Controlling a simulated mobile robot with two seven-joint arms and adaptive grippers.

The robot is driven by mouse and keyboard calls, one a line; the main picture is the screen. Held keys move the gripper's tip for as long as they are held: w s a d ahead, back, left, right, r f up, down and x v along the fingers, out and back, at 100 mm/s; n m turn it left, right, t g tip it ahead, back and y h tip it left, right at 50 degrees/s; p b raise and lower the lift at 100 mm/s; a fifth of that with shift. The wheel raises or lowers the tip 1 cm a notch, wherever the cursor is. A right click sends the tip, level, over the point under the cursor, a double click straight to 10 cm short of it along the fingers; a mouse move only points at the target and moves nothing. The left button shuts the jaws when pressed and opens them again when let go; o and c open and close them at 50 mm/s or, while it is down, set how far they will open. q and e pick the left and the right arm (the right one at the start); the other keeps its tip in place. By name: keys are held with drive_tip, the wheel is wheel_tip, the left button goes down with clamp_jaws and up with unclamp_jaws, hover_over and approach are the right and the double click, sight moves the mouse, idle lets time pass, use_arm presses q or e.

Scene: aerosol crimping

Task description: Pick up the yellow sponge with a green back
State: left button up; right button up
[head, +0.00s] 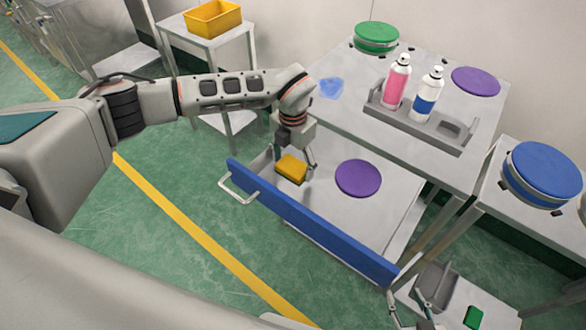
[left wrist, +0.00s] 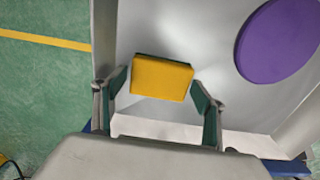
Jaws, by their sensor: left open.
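The yellow sponge (head: 291,169) with a green back lies in the open drawer with the blue front (head: 310,222), near the drawer's left end. In the left wrist view the sponge (left wrist: 161,79) shows its yellow face, with a thin dark green strip along its far edge. My left gripper (head: 294,155) is over the drawer, close to the sponge. In the left wrist view its fingers (left wrist: 158,88) are open, one on each side of the sponge with gaps between. My right gripper (head: 410,308) shows only partly at the bottom edge, away from the sponge.
A purple disc (head: 358,178) lies in the drawer right of the sponge. The table above holds a grey caddy (head: 447,130) with a pink bottle (head: 397,82) and a blue-banded bottle (head: 427,95). A blue cloth-like patch (head: 331,88) lies near the arm.

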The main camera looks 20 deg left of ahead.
sight(293, 166)
use_arm(q)
drive_tip(key=shift+f, duration=0.1)
drive_tip(key=c, duration=0.6)
wheel_tip(293, 166, up, 20)
drive_tip(key=shift+p, duration=0.35)
idle(0.4)
drive_tip(key=shift+c, duration=0.9)
